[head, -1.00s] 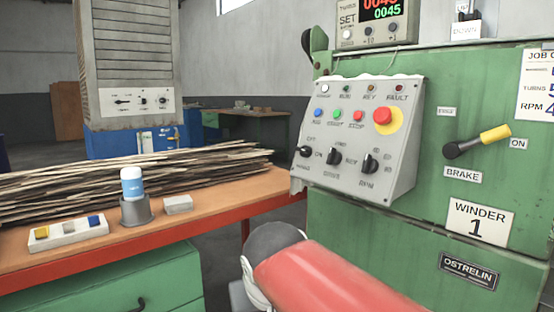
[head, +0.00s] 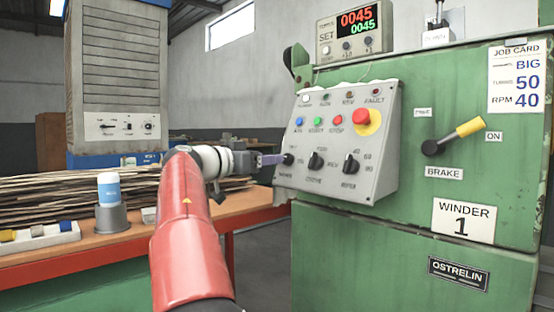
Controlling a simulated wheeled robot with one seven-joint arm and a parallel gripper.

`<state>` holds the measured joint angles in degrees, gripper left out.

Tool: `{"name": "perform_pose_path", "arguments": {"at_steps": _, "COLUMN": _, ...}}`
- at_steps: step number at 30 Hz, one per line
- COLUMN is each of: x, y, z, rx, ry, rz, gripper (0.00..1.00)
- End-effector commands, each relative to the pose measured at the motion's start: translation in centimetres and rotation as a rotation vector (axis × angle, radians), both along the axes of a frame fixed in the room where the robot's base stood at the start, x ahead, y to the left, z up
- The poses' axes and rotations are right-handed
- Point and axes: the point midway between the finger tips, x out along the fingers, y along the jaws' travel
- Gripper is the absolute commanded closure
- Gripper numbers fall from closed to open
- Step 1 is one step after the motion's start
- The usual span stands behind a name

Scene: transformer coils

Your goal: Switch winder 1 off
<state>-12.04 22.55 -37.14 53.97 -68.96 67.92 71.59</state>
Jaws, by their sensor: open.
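Winder 1 is the green machine (head: 450,90) on the right, with a "WINDER 1" plate (head: 463,220). Its sloped grey control box (head: 330,185) carries lamps, blue, green and red buttons, a red mushroom button (head: 362,117) on yellow, and three black rotary knobs. My gripper (head: 276,160) is open at the leftmost knob (head: 288,159), with its finger tips close to or around it; I cannot tell whether they touch. The gripper and the picture's size hide which way that knob points. The middle knob (head: 316,160) and right knob (head: 350,163) are clear of it. The counter (head: 357,21) reads 0045 twice.
The brake lever (head: 455,136) with a yellow grip is on the machine's front, right of the box.

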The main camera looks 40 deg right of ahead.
Motion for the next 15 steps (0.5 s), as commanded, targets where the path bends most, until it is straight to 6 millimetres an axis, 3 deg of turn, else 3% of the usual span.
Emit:
{"name": "perform_pose_path", "arguments": {"at_steps": 7, "x": 0.3, "y": -3.8, "z": 0.1, "rx": 0.001, "ry": 0.003, "rz": -0.001, "gripper": 0.4}}
{"name": "perform_pose_path", "arguments": {"at_steps": 15, "x": 0.4, "y": -4.8, "z": -0.1, "rx": 0.002, "ry": 0.002, "rz": 0.003, "gripper": 0.4}}
